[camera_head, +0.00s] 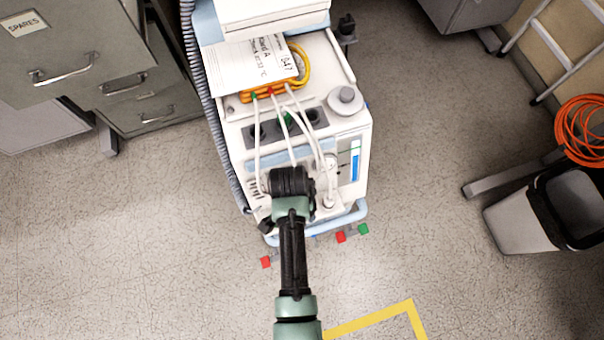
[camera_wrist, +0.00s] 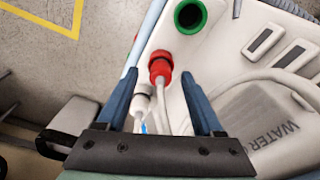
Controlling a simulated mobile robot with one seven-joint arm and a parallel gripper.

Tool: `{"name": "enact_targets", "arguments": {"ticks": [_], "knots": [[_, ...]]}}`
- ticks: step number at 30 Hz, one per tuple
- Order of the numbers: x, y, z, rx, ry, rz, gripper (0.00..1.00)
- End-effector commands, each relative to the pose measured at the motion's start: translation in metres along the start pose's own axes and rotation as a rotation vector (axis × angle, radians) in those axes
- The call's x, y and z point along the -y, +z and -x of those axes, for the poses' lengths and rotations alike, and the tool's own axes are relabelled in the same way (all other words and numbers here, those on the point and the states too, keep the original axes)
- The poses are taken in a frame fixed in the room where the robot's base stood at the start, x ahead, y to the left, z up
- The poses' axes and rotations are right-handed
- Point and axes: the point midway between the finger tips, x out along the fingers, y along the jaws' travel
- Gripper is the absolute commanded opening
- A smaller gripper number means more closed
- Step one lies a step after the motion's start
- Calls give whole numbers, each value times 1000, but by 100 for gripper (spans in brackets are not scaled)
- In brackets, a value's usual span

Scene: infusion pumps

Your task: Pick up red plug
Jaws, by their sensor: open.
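The red plug (camera_wrist: 160,66) shows in the wrist view, on the white machine's surface, with a pale cable running from it towards my gripper. My gripper (camera_wrist: 161,84) is open, with one blue finger to each side of the plug in the picture. I see no contact, and the depth between fingertips and plug is hard to tell. In the head view my gripper (camera_head: 290,184) is over the machine's front, and I cannot make out the plug there.
The white machine (camera_head: 345,130) stands on a wheeled cart, with several pale cables (camera_head: 257,140) across its top and a paper label (camera_head: 250,60) behind. Cabinets (camera_head: 85,70) stand left. A bin (camera_head: 525,222) and orange coil (camera_head: 583,125) stand right. The floor between is clear.

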Motion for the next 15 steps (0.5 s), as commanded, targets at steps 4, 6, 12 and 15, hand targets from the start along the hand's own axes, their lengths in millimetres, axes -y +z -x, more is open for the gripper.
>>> {"name": "enact_targets", "arguments": {"ticks": [4, 6, 12, 15], "knots": [[0, 0, -8, -1, 0, 0, 68], [0, 0, -8, -1, -1, 0, 68], [0, 0, -8, -1, -1, 0, 52], [0, 0, -8, -1, -1, 0, 34]]}}
